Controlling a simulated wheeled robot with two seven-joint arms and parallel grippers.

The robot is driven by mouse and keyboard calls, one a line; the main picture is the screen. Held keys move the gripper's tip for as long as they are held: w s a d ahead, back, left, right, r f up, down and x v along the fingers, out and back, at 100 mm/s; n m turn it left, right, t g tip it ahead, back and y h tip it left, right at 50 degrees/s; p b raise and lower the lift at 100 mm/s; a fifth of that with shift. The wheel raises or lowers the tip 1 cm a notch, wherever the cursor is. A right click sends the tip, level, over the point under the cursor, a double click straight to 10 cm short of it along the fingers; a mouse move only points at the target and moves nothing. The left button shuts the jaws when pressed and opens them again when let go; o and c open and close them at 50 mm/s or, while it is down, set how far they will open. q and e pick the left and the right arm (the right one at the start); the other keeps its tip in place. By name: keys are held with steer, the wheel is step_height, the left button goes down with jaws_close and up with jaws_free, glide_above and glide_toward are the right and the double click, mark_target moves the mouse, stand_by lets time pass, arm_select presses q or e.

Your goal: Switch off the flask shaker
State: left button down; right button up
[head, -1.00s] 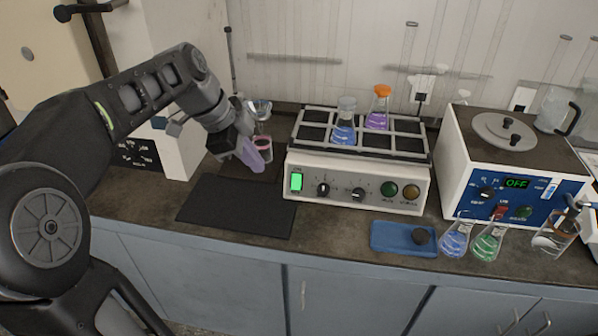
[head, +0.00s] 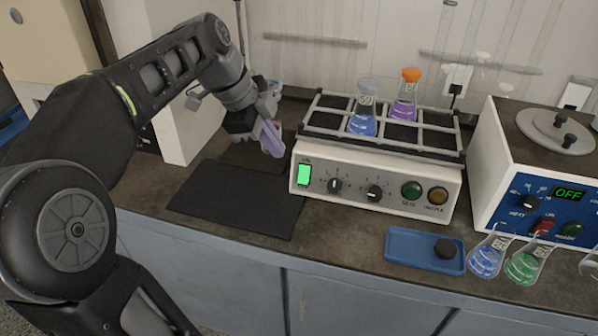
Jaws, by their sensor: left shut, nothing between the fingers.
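The flask shaker (head: 388,204) is a white box with a slotted rack on top. Its front has a lit green switch (head: 303,175) at the left end, two black knobs, a green button and an amber one. A flask of blue liquid (head: 363,122) and an orange-capped flask of purple liquid (head: 404,105) stand in the rack. My left gripper (head: 272,145) is shut and empty, with its purple fingers pointing down. In the picture it is just left of the shaker's upper left corner, above and left of the switch, apart from it. My right gripper is not in view.
A dark mat (head: 236,199) lies clear in front of my left gripper. A water bath (head: 507,172) reading OFF stands at right.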

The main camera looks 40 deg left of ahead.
arm_select(q)
steer(key=shift+f, duration=0.1)
glide_toward(304, 181)
step_height(304, 181, down, 3)
steer(key=d, duration=0.3)
steer(key=shift+w+a+f, duration=0.4)
steer(key=shift+w+f, duration=0.15)
steer(key=shift+f, duration=0.1)
steer(key=shift+w+a+f, duration=0.35)
steer(key=shift+w+f, duration=0.15)
steer(key=shift+f, duration=0.15)
steer(key=f+t+b, duration=0.1)
steer(key=b, duration=0.5)
steer(key=t+b, duration=0.2)
steer(key=b, duration=0.4)
steer(key=shift+s+f+m+y, duration=0.1)
steer(key=shift+f+m+y, duration=0.2)
steer(key=shift+f+y, duration=0.1)
steer(key=shift+r, duration=0.25)
steer(key=shift+r, duration=0.15)
